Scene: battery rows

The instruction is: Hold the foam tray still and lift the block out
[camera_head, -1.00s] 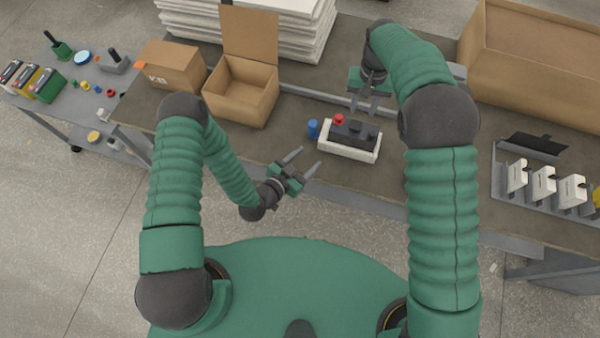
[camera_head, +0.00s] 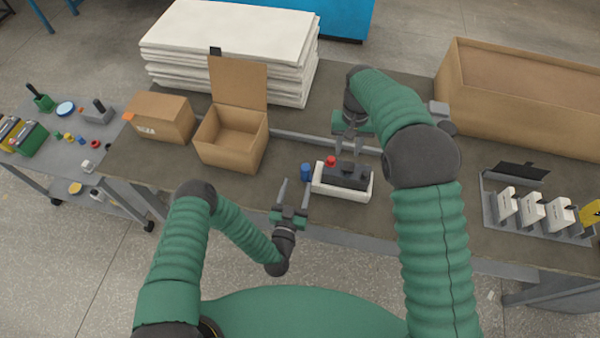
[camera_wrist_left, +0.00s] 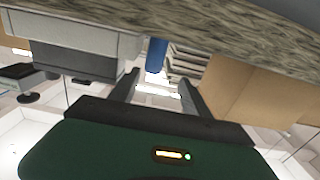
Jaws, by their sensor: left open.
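The white foam tray (camera_head: 338,194) lies on the bench in the head view. The dark block (camera_head: 346,174) sits in it, with a red knob (camera_head: 330,161) at its left end.
A blue cylinder (camera_head: 306,172) stands between my left gripper and the tray; it also shows in the left wrist view (camera_wrist_left: 156,56). An open cardboard box (camera_head: 229,150) is behind left. A rack of white parts (camera_head: 532,211) is at right. Bench between tray and rack is mostly clear.

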